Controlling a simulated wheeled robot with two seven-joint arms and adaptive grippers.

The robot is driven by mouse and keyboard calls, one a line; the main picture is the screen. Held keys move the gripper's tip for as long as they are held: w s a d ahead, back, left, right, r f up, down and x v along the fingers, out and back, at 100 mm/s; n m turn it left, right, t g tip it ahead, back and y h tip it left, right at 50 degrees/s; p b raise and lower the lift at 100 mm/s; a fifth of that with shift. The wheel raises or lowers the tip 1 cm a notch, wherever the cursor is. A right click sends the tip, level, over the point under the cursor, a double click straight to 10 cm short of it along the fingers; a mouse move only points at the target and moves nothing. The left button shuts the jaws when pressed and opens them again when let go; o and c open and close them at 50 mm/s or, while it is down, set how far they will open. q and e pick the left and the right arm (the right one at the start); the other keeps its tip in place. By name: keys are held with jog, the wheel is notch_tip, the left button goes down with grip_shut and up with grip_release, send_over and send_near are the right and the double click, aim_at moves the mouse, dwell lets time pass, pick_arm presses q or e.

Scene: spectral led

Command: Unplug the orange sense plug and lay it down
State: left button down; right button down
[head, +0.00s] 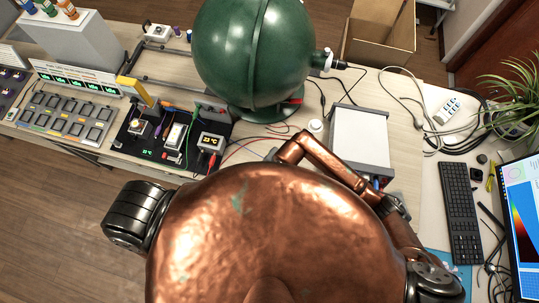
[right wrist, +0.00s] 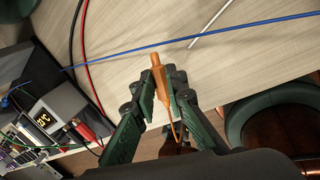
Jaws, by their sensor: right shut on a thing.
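The orange sense plug (right wrist: 157,72) is in the right wrist view, between the two green fingers of my right gripper (right wrist: 158,92). The gripper is shut on its body. Its narrow tip points away from the palm, over bare wood, and no socket is at the tip. An orange lead runs back from it toward the palm. I cannot tell whether the plug touches the bench. In the head view my copper body hides the right gripper and the plug. My left gripper is in no view.
A blue cable (right wrist: 200,40) crosses the bench beyond the plug. Black and red cables (right wrist: 83,55) run to the left. A display box reading 23 °C (head: 210,141) stands on a black board (head: 150,153). A large green sphere (head: 250,50) and a white-topped box (head: 360,138) stand behind.

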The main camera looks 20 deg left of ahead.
dwell(0.3)
jog(key=shift+f+b, duration=1.35)
jog(key=shift+f, duration=0.75)
jog(key=c, duration=1.9)
grip_release()
jog(key=shift+r, duration=0.1)
jog(key=p+v, duration=0.3)
jog(key=v, duration=1.2)
